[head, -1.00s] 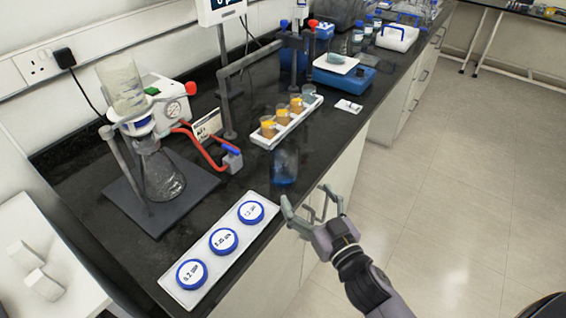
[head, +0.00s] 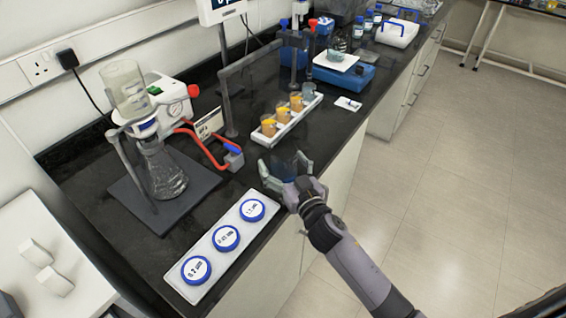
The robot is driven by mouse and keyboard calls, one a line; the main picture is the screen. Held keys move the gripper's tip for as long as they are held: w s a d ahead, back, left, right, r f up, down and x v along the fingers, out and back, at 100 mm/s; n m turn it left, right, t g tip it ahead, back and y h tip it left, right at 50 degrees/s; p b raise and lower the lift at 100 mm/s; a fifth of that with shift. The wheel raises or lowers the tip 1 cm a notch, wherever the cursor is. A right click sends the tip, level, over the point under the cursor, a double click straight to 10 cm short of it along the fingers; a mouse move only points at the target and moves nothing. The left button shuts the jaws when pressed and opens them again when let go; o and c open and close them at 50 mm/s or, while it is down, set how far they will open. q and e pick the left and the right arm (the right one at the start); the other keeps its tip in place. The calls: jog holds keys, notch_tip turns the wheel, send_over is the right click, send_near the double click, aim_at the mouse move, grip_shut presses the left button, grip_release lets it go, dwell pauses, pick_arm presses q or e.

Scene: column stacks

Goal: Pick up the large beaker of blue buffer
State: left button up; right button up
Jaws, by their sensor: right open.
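The large beaker of blue buffer (head: 285,171) stands on the black bench top near its front edge. It is clear glass with blue liquid low in it, and my gripper partly hides it. My right gripper (head: 282,161) is open, with one finger to the left of the beaker and the other to its right. I cannot tell whether the fingers touch the glass. My left gripper is not in view.
A white tray (head: 216,285) with three blue-rimmed round containers lies just in front. A white rack (head: 266,142) of small beakers with orange liquid stands behind. A filter flask (head: 162,175) on a dark base stands left, with red tubing (head: 207,147) nearby.

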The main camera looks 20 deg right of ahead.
jog(key=c, duration=1.4)
